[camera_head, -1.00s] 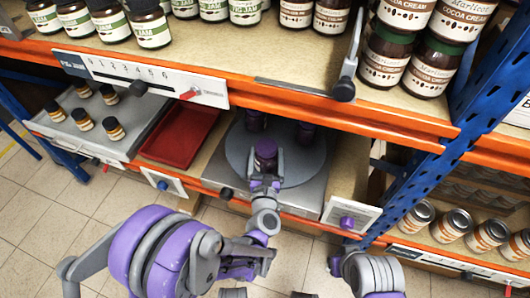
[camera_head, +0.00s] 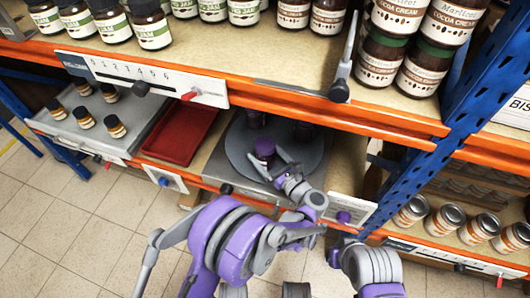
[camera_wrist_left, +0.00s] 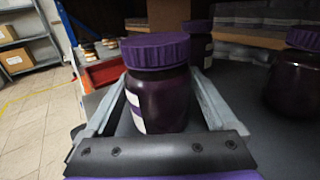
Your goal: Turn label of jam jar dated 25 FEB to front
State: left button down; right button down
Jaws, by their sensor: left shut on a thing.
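A dark jam jar with a purple lid (camera_head: 264,148) stands upright on the round grey turntable (camera_head: 233,146) on the lower shelf. My left gripper (camera_head: 270,161) is shut on it, reaching in from the front right. In the left wrist view the held jar (camera_wrist_left: 160,95) sits between the fingers, with a strip of white label at its left side. No date is readable. Two more purple-lidded jars stand on the turntable, one behind (camera_head: 256,117) and one to the right (camera_head: 304,131). My right gripper cannot be made out.
A red tray (camera_head: 180,138) lies left of the turntable. A grey tray (camera_head: 75,133) with several small jars is further left. The orange shelf beam (camera_head: 300,103) runs above the turntable, with jars over it. A blue post (camera_head: 415,175) stands to the right.

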pick_arm(q)
jog(key=shift+f, duration=0.25)
dwell(0.7)
grip_release()
